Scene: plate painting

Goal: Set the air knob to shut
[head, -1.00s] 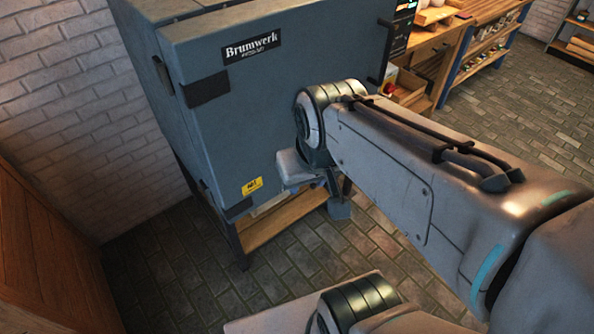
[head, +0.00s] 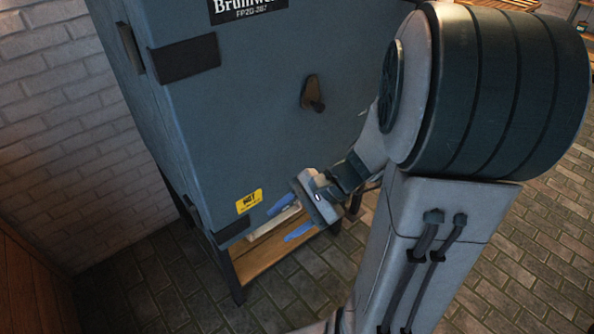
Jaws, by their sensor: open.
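A dark knob or handle (head: 312,93) sticks out from the front of the blue-grey Brumwerk kiln (head: 262,125). I see no markings around it, so I cannot tell whether it is the air knob or how it is set. My gripper (head: 290,218) is open and empty, with its two blue fingers apart and pointing left. It is below the knob, near the kiln's lower edge and right of the yellow HOT label (head: 249,201). I cannot tell whether a finger touches the kiln.
A wooden shelf (head: 272,259) lies under the kiln, with a pale flat item (head: 273,226) on it. A white brick wall (head: 52,100) stands at the left. My arm covers much of the right side. Paved floor (head: 140,295) is clear at the front left.

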